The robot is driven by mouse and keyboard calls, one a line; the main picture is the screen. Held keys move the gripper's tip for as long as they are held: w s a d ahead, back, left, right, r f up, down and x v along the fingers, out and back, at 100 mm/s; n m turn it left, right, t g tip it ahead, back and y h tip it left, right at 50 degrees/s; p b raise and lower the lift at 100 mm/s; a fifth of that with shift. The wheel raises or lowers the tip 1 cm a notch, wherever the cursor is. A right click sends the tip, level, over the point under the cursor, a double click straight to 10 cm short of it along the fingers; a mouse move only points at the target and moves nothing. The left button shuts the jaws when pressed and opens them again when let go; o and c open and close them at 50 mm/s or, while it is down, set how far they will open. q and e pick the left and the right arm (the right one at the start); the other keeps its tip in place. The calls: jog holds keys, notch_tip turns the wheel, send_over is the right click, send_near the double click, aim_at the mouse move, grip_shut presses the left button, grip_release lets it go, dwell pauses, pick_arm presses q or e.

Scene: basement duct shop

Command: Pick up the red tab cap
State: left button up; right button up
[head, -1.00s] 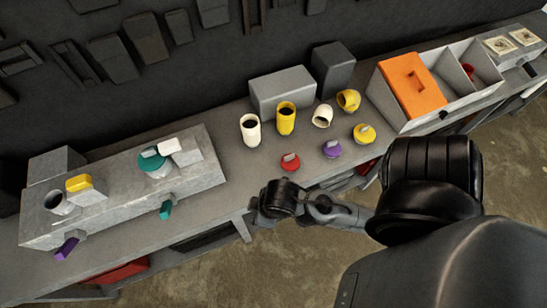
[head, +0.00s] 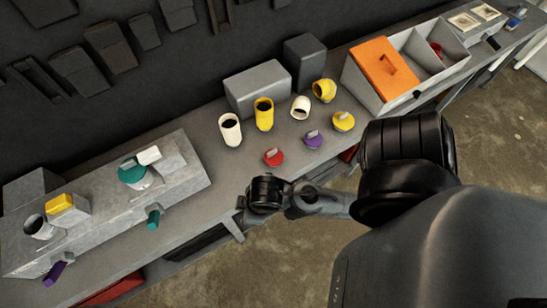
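The red tab cap (head: 273,157) lies on the grey bench near its front edge, with its pale tab facing up. To its right are a purple tab cap (head: 313,139) and a yellow tab cap (head: 343,121). My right gripper (head: 241,204) is at the bench's front edge, below and left of the red cap in the head view and apart from it. My own wrist mostly hides its fingers, so their opening does not show. My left gripper is out of view.
Behind the caps stand a white cup (head: 230,130) and a yellow cup (head: 264,114); a white one (head: 300,107) and a yellow one (head: 324,91) are tipped. A grey block fixture (head: 185,172) is left. An orange-lidded bin (head: 384,69) is right, with a red item (head: 436,48) inside.

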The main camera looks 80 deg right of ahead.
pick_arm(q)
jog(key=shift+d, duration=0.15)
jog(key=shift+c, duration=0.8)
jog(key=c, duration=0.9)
